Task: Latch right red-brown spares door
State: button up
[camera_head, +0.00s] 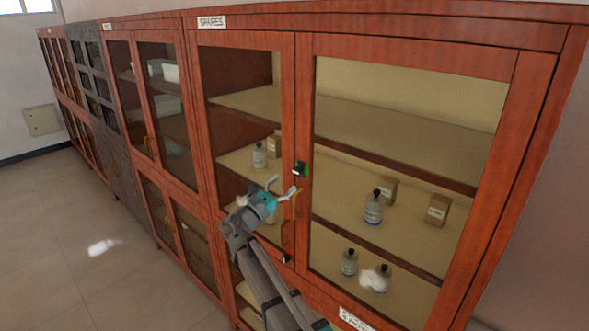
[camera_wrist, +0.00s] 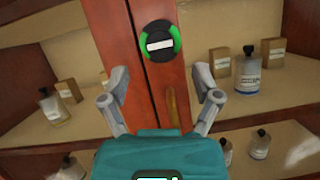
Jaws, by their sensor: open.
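The right red-brown spares door (camera_head: 411,58) has a glass pane and looks closed, about flush with the left door (camera_head: 245,40). A round black latch knob (camera_head: 300,169) with green sides and a white bar sits near the meeting stiles; it also shows in the wrist view (camera_wrist: 160,42), its bar nearly level. A brass handle (camera_head: 297,204) is below it, partly hidden by my gripper. My gripper (camera_head: 282,188) is open and empty in front of the stiles, just below the knob. In the wrist view its fingers (camera_wrist: 162,80) stand apart on either side of the stile.
A SPARES label (camera_head: 212,22) is above the left door. Bottles (camera_head: 373,208) and small boxes (camera_head: 438,210) stand on shelves behind the glass. More cabinets (camera_head: 150,100) line the wall to the left. The tiled floor (camera_head: 90,240) at left is clear.

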aim_at(295, 173)
jog(key=shift+p+x, duration=0.8)
jog(key=shift+x, duration=1.9)
grip_shut()
